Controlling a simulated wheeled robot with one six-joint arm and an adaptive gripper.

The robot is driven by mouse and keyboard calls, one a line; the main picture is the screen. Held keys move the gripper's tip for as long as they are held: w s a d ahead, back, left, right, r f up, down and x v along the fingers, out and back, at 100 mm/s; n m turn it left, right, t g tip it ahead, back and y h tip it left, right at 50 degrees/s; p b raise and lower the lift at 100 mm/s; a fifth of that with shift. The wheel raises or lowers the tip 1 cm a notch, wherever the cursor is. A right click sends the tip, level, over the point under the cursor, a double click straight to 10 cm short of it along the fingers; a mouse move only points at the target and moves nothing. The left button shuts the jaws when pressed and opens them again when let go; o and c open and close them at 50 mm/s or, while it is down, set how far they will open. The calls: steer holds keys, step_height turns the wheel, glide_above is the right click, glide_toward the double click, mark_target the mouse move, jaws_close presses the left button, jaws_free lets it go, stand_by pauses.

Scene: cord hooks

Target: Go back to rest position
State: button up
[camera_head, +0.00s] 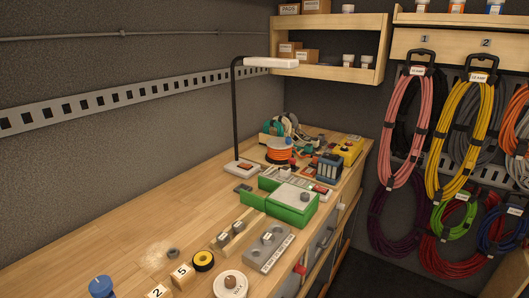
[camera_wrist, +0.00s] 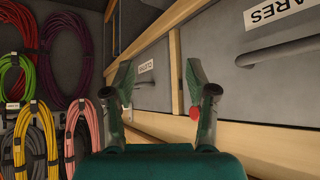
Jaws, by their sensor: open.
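My gripper (camera_wrist: 158,78) shows in the wrist view with its two dark green fingers spread apart and nothing between them. Behind the fingers are the grey drawer fronts (camera_wrist: 228,75) of the workbench, apart from the fingertips as far as I can tell. My arm and gripper do not show in the head view. The wooden workbench (camera_head: 110,238) there runs from the lower left towards the back corner.
Coiled cords, such as a pink one (camera_head: 397,150) and a yellow one (camera_head: 437,150), hang on numbered hooks at right. A lamp (camera_head: 238,115), a green box (camera_head: 292,205) and several small items stand on the bench. The bench's left part is mostly clear.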

steer(key=s+a+f+t, duration=0.1)
steer(key=s+f, duration=0.1)
steer(key=s, duration=1.1)
steer(key=s+a+f+t, duration=0.1)
steer(key=s+t, duration=0.1)
steer(key=s, duration=1.1)
steer(key=s+a+r+t, duration=0.1)
steer(key=s+r+t, duration=0.2)
steer(key=s+r, duration=1.5)
steer(key=v, duration=0.3)
steer(key=shift+s+a+f, duration=0.2)
steer(key=shift+s, duration=0.2)
